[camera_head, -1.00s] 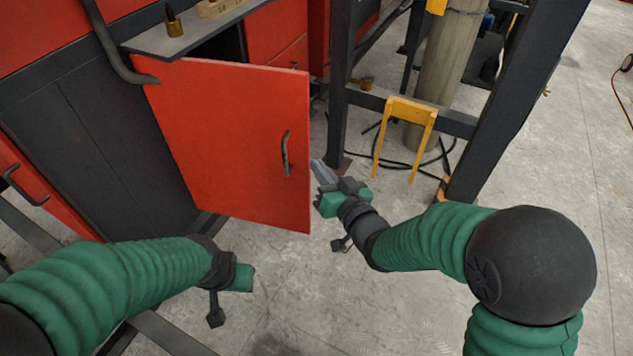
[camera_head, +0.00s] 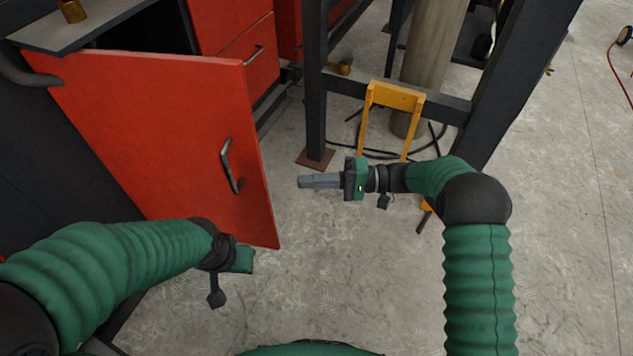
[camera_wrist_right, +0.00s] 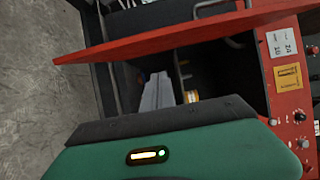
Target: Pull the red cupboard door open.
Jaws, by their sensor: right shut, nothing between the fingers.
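The red cupboard door (camera_head: 165,130) stands partly open at the left of the head view, with the dark cupboard interior (camera_head: 140,32) showing above its top edge. Its dark bar handle (camera_head: 231,166) is on the outer face near the free edge. My right gripper (camera_head: 303,182) is shut and empty, to the right of the door's free edge, apart from it and pointing left. In the right wrist view the door (camera_wrist_right: 190,36) crosses the top edge-on, and my grey fingers (camera_wrist_right: 158,92) show before the dark interior. My left gripper (camera_head: 240,260) is below the door; its fingers are hidden.
A dark steel frame post (camera_head: 316,90) stands behind my right gripper. A yellow bracket (camera_head: 396,97) hangs on the frame's crossbar, with black cables on the floor by a concrete column (camera_head: 433,50). The concrete floor (camera_head: 350,270) in front is clear.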

